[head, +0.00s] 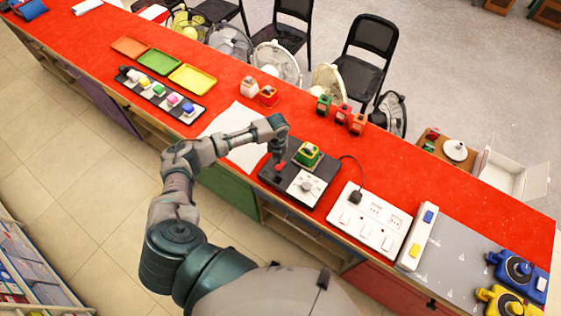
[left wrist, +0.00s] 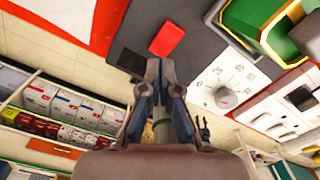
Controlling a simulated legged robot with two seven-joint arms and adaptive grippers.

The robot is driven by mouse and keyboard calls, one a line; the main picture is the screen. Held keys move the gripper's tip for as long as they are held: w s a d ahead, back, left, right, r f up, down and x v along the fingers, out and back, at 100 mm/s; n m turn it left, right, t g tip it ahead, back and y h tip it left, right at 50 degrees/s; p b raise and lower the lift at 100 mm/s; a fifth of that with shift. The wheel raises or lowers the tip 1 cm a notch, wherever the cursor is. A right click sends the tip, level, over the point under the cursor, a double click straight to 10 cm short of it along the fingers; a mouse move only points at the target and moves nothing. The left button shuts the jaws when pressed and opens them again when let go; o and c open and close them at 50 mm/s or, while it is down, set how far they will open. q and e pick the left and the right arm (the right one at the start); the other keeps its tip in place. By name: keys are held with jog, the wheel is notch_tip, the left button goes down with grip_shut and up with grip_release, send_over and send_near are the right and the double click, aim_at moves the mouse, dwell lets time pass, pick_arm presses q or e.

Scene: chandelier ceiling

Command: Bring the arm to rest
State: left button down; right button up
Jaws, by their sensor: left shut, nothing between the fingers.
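My left arm reaches in over the red counter (head: 330,132) in the head view. Its gripper (head: 279,158) points down above a dark board (head: 268,175) and is shut with nothing in it. In the left wrist view the gripper (left wrist: 161,72) shows its fingers together, with a red block-like piece (left wrist: 168,36) on the dark board beyond them. In the head view this red piece (head: 281,169) is just below the fingertips; I cannot tell whether they touch it. My right gripper is not in view.
A green-and-yellow device (head: 308,155) and a white dial panel (head: 305,188) stand right of the gripper. A white socket panel (head: 368,217) is farther right. Coloured trays (head: 193,78) lie to the left. White paper (head: 240,118) lies beneath the forearm. Fans and chairs (head: 368,65) stand behind the counter.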

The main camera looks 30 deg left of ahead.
pick_arm(q)
jog(key=shift+r+p, duration=0.9)
jog(key=shift+r, duration=0.3)
jog(key=shift+f, duration=0.1)
